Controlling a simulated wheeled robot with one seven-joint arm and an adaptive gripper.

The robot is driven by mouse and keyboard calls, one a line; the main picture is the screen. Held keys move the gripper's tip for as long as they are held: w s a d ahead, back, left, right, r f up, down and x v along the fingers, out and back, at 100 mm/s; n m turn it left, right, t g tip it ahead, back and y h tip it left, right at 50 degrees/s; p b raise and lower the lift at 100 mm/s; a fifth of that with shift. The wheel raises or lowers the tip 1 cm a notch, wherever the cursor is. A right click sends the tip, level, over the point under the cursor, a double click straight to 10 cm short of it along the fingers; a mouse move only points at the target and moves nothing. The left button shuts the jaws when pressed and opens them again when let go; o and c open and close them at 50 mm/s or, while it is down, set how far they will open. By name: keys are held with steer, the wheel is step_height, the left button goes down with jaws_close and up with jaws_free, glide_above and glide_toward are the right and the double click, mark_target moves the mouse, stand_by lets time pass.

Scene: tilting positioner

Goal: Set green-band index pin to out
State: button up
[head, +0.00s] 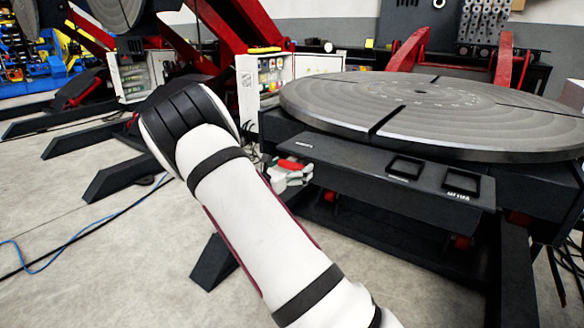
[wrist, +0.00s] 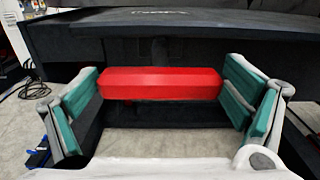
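My gripper (head: 289,176) is at the left end of the dark front beam, under the round table. In the wrist view my gripper (wrist: 160,88) has its two green-padded fingers wide apart. A red bar (wrist: 160,82) lies level between the fingertips, in front of the dark beam, its ends close to the pads. I cannot tell whether the pads touch it. The red bar also shows in the head view (head: 291,163), at the fingers. I see no green band on it, and no index pin that I can make out in either view.
The round grooved table (head: 440,108) overhangs the dark beam (head: 350,178), which has two square recesses (head: 405,167) on top at the right. A white cabinet (head: 262,85) stands behind. A blue cable (head: 60,262) lies on the open floor at left.

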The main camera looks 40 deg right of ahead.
steer(key=c, duration=1.1)
steer(key=p+v, duration=0.1)
steer(key=v, duration=0.3)
steer(key=shift+p, duration=0.35)
steer(key=shift+f, duration=0.1)
steer(key=o, duration=1.6)
steer(key=shift+a, duration=0.1)
steer(key=v, duration=1.2)
